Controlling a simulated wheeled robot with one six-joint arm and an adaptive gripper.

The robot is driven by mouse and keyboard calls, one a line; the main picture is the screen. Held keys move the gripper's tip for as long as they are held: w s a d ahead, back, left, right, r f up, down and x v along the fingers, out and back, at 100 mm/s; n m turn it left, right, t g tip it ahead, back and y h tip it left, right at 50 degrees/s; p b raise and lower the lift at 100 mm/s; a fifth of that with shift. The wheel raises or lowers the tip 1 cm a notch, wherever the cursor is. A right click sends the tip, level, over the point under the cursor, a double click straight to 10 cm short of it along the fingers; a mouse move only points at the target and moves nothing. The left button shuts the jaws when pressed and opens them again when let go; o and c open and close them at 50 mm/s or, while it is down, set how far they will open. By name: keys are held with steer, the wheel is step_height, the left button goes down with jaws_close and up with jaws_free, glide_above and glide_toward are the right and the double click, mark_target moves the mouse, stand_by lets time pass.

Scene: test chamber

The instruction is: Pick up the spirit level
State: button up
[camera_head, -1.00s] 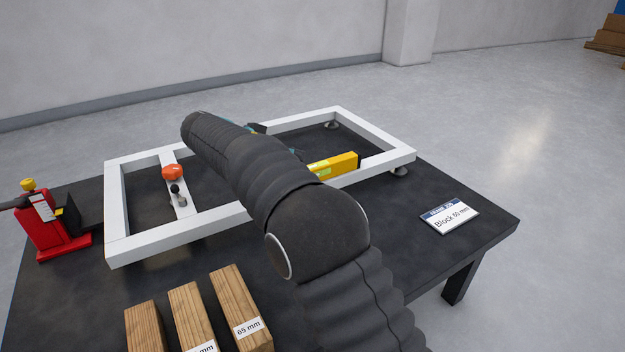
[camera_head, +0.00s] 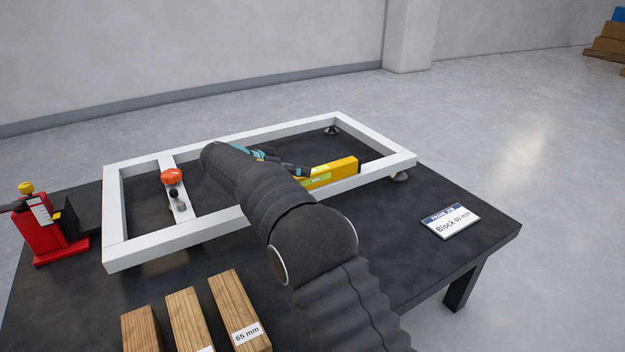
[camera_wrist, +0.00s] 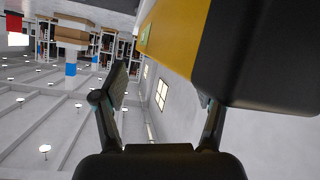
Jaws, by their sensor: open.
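The spirit level (camera_head: 335,171) is a yellow bar on the near right side of the white frame (camera_head: 385,163). My arm and gripper cover its left end in the head view. My gripper (camera_head: 287,163) is at that left end, its fingers pointing right. In the wrist view the level's yellow body and black end (camera_wrist: 265,50) fill the upper right, very close. My gripper (camera_wrist: 162,92) is open there. The left finger is clear of the level, and the right fingertip is partly hidden behind it. I cannot tell whether they touch.
The white frame with an orange knob (camera_head: 171,176) lies on the dark table (camera_head: 400,235). A red jack (camera_head: 48,232) stands at the left. Several wooden blocks (camera_head: 237,305) lie at the front. A "Block 60 mm" card (camera_head: 450,220) lies on the right, with bare table around it.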

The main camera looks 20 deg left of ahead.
mark_target(313, 178)
steer(key=x, duration=0.5)
steer(key=shift+s+d, duration=0.1)
steer(key=shift+d, duration=0.15)
steer(key=shift+r, duration=0.1)
jaws_close()
